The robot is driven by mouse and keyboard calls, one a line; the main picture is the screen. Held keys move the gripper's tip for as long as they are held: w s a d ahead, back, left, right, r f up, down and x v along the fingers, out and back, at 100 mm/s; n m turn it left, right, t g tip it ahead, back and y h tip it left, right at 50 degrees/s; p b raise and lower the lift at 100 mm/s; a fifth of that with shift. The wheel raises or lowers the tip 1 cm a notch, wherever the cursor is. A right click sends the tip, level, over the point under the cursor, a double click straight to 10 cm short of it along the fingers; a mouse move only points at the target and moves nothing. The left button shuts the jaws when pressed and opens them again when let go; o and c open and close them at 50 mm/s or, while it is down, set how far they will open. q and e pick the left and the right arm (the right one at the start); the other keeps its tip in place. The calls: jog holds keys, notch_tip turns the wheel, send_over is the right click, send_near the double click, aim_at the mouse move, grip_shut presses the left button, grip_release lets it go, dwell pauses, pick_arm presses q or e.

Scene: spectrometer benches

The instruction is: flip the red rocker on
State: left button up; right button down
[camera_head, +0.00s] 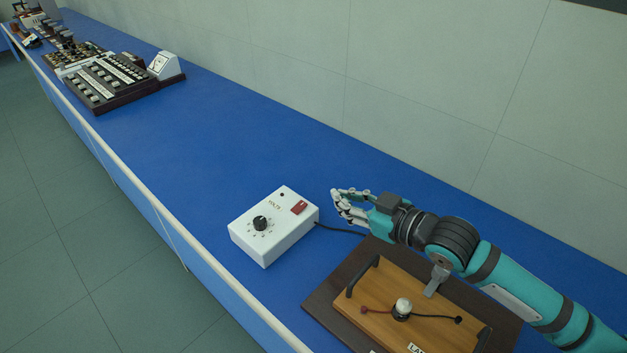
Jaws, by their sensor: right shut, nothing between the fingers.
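A white box (270,241) stands on the blue bench, with a black knob (260,223) and a red rocker (299,207) on its top face. The rocker sits near the box's right corner; its on or off position is too small to tell. My right gripper (338,203) is shut and empty, just right of the box and apart from the rocker. My left gripper is not in view.
A wooden board (375,322) with handles, a lamp (403,306) and leads lies under my right arm. A black cable runs from the box. Several instruments (110,80) stand at the far left. The blue bench (230,130) is clear between; a wall runs behind.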

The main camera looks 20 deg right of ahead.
jog(key=shift+s+r, duration=0.1)
jog(key=shift+s, duration=0.1)
jog(key=shift+a, duration=0.1)
jog(key=p, duration=0.2)
send_over(299, 207)
jog(key=s+d, duration=0.1)
jog(key=d, duration=0.1)
notch_tip(299, 207, down, 2)
jog(key=shift+d+f, duration=0.1)
jog(key=shift+d, duration=0.05)
notch_tip(299, 207, down, 3)
jog(key=shift+w+d+r, duration=0.1)
jog(key=shift+w, duration=0.05)
jog(key=shift+d+f, duration=0.2)
jog(key=shift+f, duration=0.45)
jog(key=shift+f, duration=0.2)
